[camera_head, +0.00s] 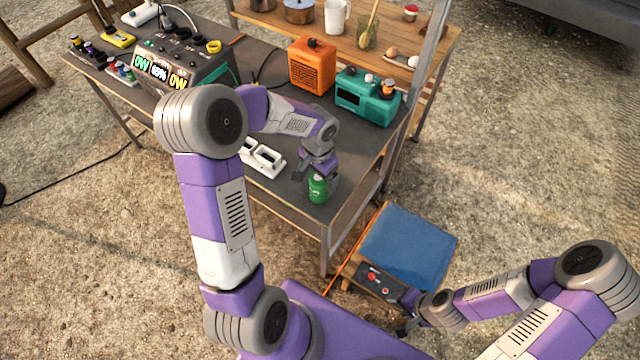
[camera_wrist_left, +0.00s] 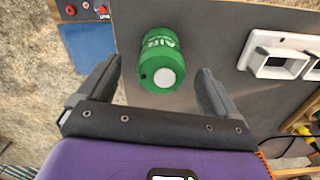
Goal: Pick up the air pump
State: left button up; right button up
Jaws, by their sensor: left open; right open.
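The air pump is a small green cylinder (camera_head: 318,189) with a pale round top and white "AIR" lettering. It stands on the grey table near its front right corner. In the left wrist view the pump (camera_wrist_left: 162,62) lies ahead of and between the two fingers, apart from both. My left gripper (camera_head: 318,170) is open and empty, just behind and above the pump in the head view; its fingers also show in the left wrist view (camera_wrist_left: 155,90). My right gripper (camera_head: 405,320) is low at the right, by a blue-topped stool, away from the table; its fingers are small and partly hidden.
A white two-slot holder (camera_head: 262,158) stands left of the pump. An orange box (camera_head: 312,66) and a teal device (camera_head: 366,97) stand farther back. A power station (camera_head: 180,65) fills the back left. The blue-topped stool (camera_head: 410,245) stands below the table's right side.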

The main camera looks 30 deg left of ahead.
aim_at(318, 194)
pick_arm(q)
jog(key=f, duration=0.1)
jog(key=f+b, duration=0.1)
jog(key=f, duration=0.2)
jog(key=shift+w+f, duration=0.35)
jog(key=shift+f, duration=0.05)
jog(key=shift+r, duration=0.1)
jog(key=c, duration=1.3)
